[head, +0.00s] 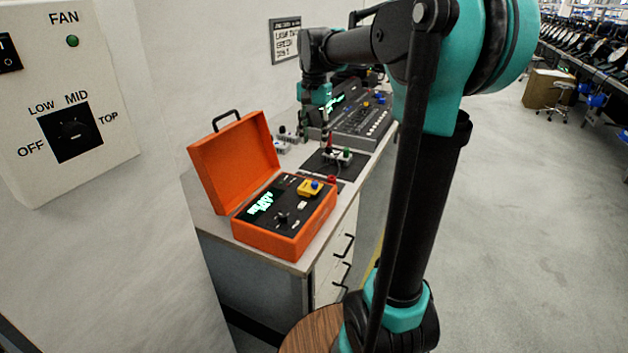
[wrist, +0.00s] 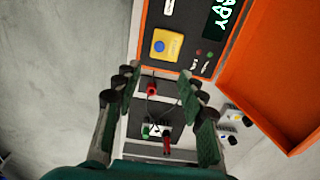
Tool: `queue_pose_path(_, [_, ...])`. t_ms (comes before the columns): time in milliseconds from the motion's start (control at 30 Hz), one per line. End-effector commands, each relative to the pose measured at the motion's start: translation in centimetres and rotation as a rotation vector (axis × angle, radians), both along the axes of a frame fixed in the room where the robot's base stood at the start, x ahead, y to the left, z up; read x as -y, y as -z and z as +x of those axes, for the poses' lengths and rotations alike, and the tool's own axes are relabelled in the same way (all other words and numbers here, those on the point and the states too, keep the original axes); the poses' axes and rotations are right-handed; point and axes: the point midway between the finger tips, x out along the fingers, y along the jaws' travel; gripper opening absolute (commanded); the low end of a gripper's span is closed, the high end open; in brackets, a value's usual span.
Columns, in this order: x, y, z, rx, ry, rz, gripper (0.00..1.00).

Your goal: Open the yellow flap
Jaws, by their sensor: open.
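I cannot tell whether the yellow part lies flat or is raised. My gripper (wrist: 158,85) is open and empty, its fingers spread wide. In the head view my gripper (head: 325,128) hangs above the bench behind the case, apart from the flap.
The orange case (head: 268,240) has its lid (head: 236,163) standing open on the left. Its panel holds a green-lit display (head: 262,203), a knob and switches. A black mat with red and green terminals (head: 340,155) lies behind it. A grey mixer-like console (head: 360,118) stands farther back.

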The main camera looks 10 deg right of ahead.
Motion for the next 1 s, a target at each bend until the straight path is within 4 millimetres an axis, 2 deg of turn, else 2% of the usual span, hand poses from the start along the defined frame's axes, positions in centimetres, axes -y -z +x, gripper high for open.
queue_pose_path(300, [0.0,6.5,0.0,0.001,-0.001,0.0,0.41])
queue_pose_path(600, [0.0,12.0,0.0,0.001,-0.002,0.0,0.41])
queue_pose_path(800, [0.0,14.2,0.0,0.001,-0.002,0.0,0.41])
queue_pose_path(1000, [0.0,14.9,0.0,0.001,-0.002,0.0,0.41])
